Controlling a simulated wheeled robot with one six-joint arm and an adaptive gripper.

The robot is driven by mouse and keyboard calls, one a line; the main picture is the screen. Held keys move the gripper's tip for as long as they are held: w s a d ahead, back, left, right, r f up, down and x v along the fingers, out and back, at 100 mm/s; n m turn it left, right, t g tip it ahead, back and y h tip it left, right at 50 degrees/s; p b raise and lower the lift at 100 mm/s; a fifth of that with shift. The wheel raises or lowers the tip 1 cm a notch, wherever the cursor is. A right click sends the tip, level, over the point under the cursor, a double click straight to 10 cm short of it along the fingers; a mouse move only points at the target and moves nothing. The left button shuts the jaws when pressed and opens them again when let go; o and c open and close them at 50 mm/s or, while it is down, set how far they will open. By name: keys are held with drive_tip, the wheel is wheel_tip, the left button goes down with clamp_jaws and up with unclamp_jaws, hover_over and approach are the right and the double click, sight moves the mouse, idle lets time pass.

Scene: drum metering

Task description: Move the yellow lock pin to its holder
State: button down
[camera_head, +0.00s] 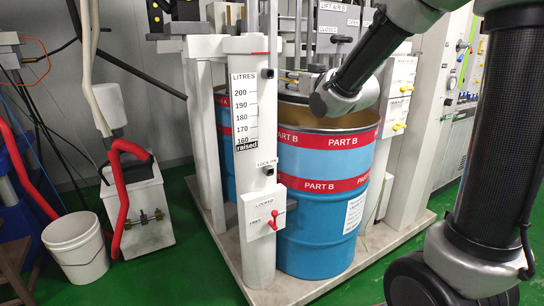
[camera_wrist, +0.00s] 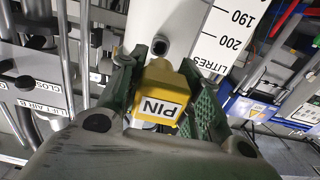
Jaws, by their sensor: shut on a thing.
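In the wrist view the yellow lock pin (camera_wrist: 160,82), a block labelled PIN, sits between the green-padded fingers of my gripper (camera_wrist: 161,64), which is shut on it. Just beyond it is a white post with a dark round fitting (camera_wrist: 160,46); I cannot tell whether the pin touches it. In the head view the white post (camera_head: 247,205) has a LOCK PIN label (camera_head: 266,162) with a small black fitting (camera_head: 268,171) under it. Another black fitting (camera_head: 266,73) is higher up. I cannot tell which is the holder.
A blue PART B drum (camera_head: 318,220) stands right behind the post on a pale platform (camera_head: 300,290). A litre scale (camera_head: 244,110) and a box with a red lever (camera_head: 275,218) are on the post. A white bucket (camera_head: 76,255) stands at left. Green floor in front is clear.

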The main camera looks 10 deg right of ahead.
wheel_tip(320, 180, down, 43)
wheel_tip(320, 180, up, 6)
drive_tip(key=shift+w, duration=0.15)
drive_tip(key=shift+x, duration=2.9)
drive_tip(key=shift+x, duration=1.95)
